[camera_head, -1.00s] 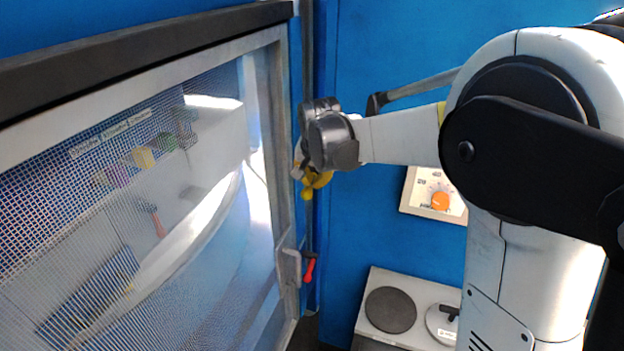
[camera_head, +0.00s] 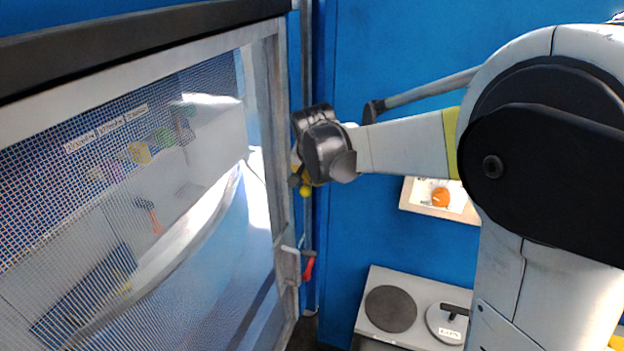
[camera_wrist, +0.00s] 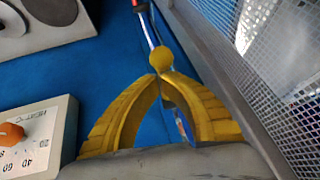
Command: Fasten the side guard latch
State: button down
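The side guard (camera_head: 282,190) is a grey-framed mesh door on the left. On its right edge sits a latch with a pale rod (camera_head: 290,249) and a red handle (camera_head: 308,268); a red bit also shows at the top of the wrist view (camera_wrist: 137,4). My gripper (camera_wrist: 159,75) has yellow fingers whose tips come together just at a yellow ball (camera_wrist: 159,60). The ball also shows in the head view (camera_head: 305,190), above the red handle. I cannot tell whether the tips pinch the ball. In the head view my wrist hides most of the fingers.
Behind the mesh are several small coloured blocks (camera_head: 139,153). A panel with an orange dial (camera_head: 440,197) is on the blue wall (camera_head: 400,250). A plate with two round discs (camera_head: 390,309) stands below right. A grey bar (camera_head: 430,90) crosses above my arm.

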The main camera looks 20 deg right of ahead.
jog(key=shift+f, duration=0.15)
jog(key=shift+w+d+f+n+t+h+b, duration=0.2)
jog(key=shift+f+t+h+b, duration=0.7)
jog(key=shift+b, duration=1.2)
jog(key=shift+w+d+f+n+t+h+b, duration=0.15)
jog(key=shift+w+d+f+t+h+b, duration=0.2)
jog(key=shift+t+b, duration=1.4)
jog(key=shift+w+d+f+n+t+h+b, duration=0.2)
jog(key=shift+f+t+h+b, duration=0.5)
jog(key=shift+b, duration=1.8)
jog(key=shift+w+f, duration=0.15)
jog(key=shift+w, duration=0.2)
jog(key=shift+d, duration=0.1)
